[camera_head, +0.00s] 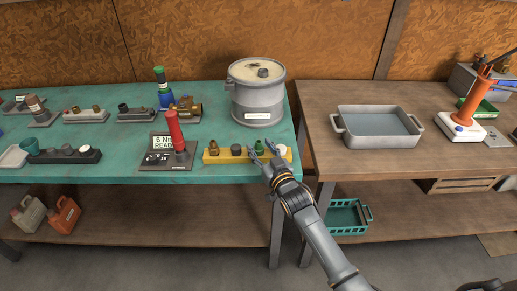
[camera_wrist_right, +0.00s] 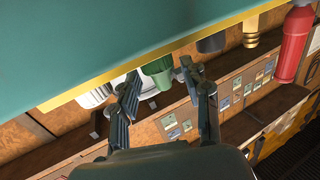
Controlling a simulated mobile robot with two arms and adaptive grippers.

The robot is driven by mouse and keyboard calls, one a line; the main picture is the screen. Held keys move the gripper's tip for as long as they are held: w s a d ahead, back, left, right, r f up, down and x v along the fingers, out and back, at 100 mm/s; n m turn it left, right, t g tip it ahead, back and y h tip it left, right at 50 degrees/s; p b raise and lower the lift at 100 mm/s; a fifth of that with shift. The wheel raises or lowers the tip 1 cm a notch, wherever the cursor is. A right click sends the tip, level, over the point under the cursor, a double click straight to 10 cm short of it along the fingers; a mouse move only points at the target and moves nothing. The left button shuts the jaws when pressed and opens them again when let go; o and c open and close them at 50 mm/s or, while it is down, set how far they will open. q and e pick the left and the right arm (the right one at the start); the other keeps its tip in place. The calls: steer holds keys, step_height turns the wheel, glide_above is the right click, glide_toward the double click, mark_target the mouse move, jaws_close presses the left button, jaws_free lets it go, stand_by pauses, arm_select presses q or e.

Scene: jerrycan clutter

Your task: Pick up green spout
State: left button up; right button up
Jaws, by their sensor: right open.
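The green spout (camera_head: 259,145) stands in a yellow rack (camera_head: 225,159) at the front edge of the teal bench. In the wrist view the green spout (camera_wrist_right: 158,70) shows between and just beyond the fingertips. My right gripper (camera_head: 265,150) is open at the rack's right part, its fingers partly covering the spout. It also shows in the wrist view (camera_wrist_right: 158,75), with a finger on each side of the spout. I cannot tell whether a finger touches it. My left gripper is not in view.
In the rack, a brass piece (camera_head: 213,146) and a dark grey piece (camera_head: 236,149) stand left of the spout; a white piece (camera_head: 280,149) stands right. A red-handled tool (camera_head: 174,130) is farther left. A grey drum (camera_head: 257,95) stands behind. A grey tray (camera_head: 378,139) sits on the wooden bench.

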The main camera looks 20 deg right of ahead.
steer(key=shift+w+a, duration=0.2)
steer(key=shift+w, duration=0.7)
steer(key=c, duration=0.9)
steer(key=shift+c, duration=0.2)
